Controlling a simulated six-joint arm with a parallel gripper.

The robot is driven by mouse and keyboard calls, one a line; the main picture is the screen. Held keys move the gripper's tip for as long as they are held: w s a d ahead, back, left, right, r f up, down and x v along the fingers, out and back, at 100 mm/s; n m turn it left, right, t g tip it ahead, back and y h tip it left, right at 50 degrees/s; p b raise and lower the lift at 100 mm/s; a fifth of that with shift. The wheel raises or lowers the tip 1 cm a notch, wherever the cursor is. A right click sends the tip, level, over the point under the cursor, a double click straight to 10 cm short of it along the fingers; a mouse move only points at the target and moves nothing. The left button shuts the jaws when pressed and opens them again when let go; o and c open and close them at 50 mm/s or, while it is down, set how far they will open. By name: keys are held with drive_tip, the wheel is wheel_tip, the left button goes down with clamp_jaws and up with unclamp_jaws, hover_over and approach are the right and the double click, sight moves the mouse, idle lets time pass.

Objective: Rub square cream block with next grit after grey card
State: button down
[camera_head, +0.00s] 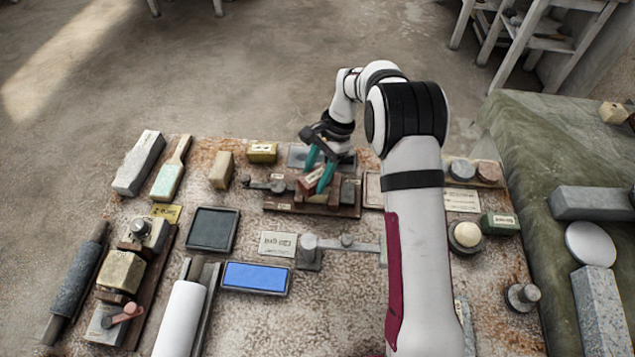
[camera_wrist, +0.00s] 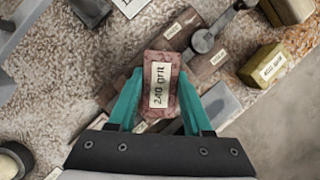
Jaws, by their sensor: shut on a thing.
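My gripper (camera_head: 318,178) is shut on a reddish-brown block (camera_head: 310,182) above the dark wooden rack at the table's far middle. In the wrist view the block (camera_wrist: 161,86) sits between the teal fingers (camera_wrist: 160,105), and its pale label appears to read 240 GRIT. A squarish cream-tan block (camera_head: 120,271) sits in a clamp-like fixture at the left; I cannot tell for sure that it is the task's block. A pale greyish card (camera_head: 277,243) with dark print lies mid-table, its text too small to read.
The dark rack (camera_head: 285,207) holds other labelled blocks. A yellow block (camera_head: 262,152) and a tan block (camera_head: 221,170) stand left of it.

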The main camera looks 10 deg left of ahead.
drive_tip(key=shift+w+d+r, duration=0.1)
drive_tip(key=shift+w+d, duration=1.35)
drive_tip(key=shift+d, duration=0.15)
drive_tip(key=shift+s+a+r, duration=0.75)
drive_tip(key=shift+a, duration=0.1)
drive_tip(key=shift+r, duration=3.2)
